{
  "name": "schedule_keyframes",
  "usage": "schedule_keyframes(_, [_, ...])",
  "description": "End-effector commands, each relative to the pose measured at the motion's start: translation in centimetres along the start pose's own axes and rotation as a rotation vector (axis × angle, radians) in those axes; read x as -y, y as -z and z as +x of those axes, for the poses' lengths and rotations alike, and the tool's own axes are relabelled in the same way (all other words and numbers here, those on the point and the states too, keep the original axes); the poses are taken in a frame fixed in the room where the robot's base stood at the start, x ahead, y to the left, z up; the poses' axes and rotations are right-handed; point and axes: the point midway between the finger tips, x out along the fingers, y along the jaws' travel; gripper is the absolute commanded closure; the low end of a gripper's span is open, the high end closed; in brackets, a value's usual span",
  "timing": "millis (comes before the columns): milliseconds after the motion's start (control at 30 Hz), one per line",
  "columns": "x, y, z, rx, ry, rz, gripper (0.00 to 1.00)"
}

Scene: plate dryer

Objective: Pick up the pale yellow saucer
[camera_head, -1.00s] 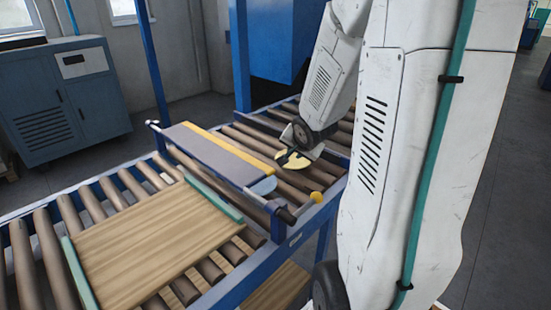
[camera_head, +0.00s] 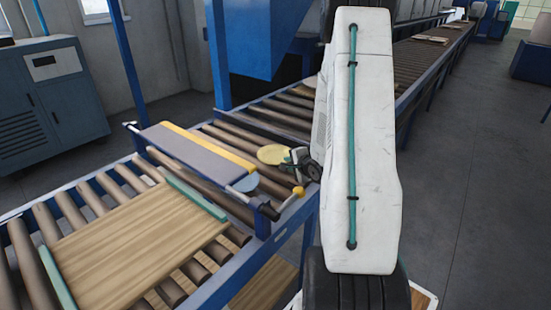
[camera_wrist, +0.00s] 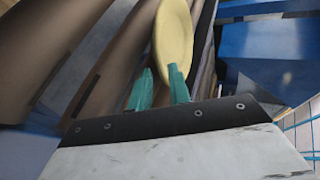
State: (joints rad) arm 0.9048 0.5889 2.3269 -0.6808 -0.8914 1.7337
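The pale yellow saucer (camera_head: 273,154) lies on the brown rollers, beyond the yellow-edged guide board. My gripper (camera_head: 298,156) is low at the saucer's right side, its fingers small and hard to make out there. In the wrist view, the two teal fingers of my gripper (camera_wrist: 159,80) are apart. The saucer (camera_wrist: 175,35) appears ahead of them, steeply tilted in the picture, its lower edge close to the right fingertip. I cannot tell whether they touch.
A light blue saucer (camera_head: 246,184) sits at the near end of the guide board (camera_head: 190,150). A yellow-capped bar end (camera_head: 298,191) stands near my gripper. A wooden board (camera_head: 135,255) lies on the near rollers. A blue machine (camera_head: 250,40) rises behind.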

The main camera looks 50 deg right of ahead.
Motion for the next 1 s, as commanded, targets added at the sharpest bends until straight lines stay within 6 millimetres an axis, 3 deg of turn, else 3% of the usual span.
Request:
schedule_keyframes(133, [0.0, 0.0, 1.6, 0.000, 0.000, -0.001, 0.81])
schedule_keyframes(400, [0.0, 0.0, 1.9, -0.001, 0.000, -0.001, 0.81])
schedule_keyframes(467, [0.0, 0.0, 1.9, -0.001, 0.000, -0.001, 0.98])
schedule_keyframes(500, [0.0, 0.0, 1.9, -0.001, 0.000, -0.001, 1.00])
schedule_keyframes(1000, [0.8, 0.1, 1.5, -0.001, 0.001, -0.003, 1.00])
